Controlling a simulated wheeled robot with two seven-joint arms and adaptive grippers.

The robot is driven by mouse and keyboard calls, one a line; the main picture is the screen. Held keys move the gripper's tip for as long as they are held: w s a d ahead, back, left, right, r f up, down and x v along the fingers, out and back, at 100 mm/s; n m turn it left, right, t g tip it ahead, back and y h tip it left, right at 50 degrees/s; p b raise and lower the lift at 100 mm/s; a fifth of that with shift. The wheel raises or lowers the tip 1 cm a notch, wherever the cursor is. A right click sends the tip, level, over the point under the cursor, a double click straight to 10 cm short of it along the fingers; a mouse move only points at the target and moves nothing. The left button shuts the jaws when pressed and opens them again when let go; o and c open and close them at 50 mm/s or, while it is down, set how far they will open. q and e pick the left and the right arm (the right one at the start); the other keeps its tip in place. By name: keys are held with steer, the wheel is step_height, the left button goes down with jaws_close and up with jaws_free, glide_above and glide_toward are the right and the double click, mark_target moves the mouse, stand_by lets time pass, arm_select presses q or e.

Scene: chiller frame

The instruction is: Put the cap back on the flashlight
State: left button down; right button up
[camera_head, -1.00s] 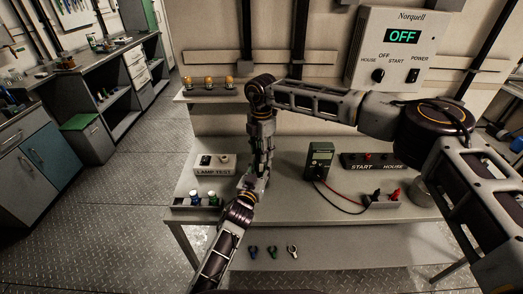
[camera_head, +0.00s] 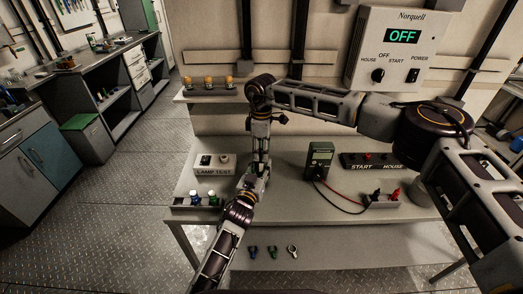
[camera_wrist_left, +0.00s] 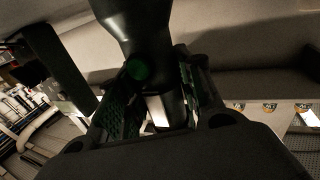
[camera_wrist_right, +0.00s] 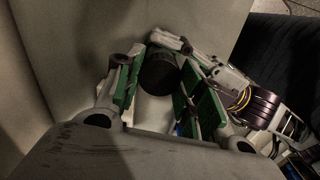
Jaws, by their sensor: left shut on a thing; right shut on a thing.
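My left gripper (camera_wrist_left: 160,82) is shut on the black flashlight (camera_wrist_left: 138,25); a green round spot shows on its side, and its flared part points away from the gripper. My right gripper (camera_wrist_right: 156,72) is shut on a dark round piece, which looks like the cap (camera_wrist_right: 158,96), between its green pads. In the head view the left gripper (camera_head: 258,170) comes up from below and the right gripper (camera_head: 262,150) hangs down from above. They meet over the bench near the lamp test box. The flashlight and cap are too hidden there to tell whether they touch.
The lamp test box (camera_head: 213,165) stands left of the grippers, with a small holder (camera_head: 183,202) in front. A green multimeter (camera_head: 319,158) with leads stands close on the right.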

steer(key=m, duration=0.4)
stand_by(0.4)
steer(key=o, duration=0.8)
steer(key=shift+r, duration=2.25)
steer(key=shift+c, duration=0.4)
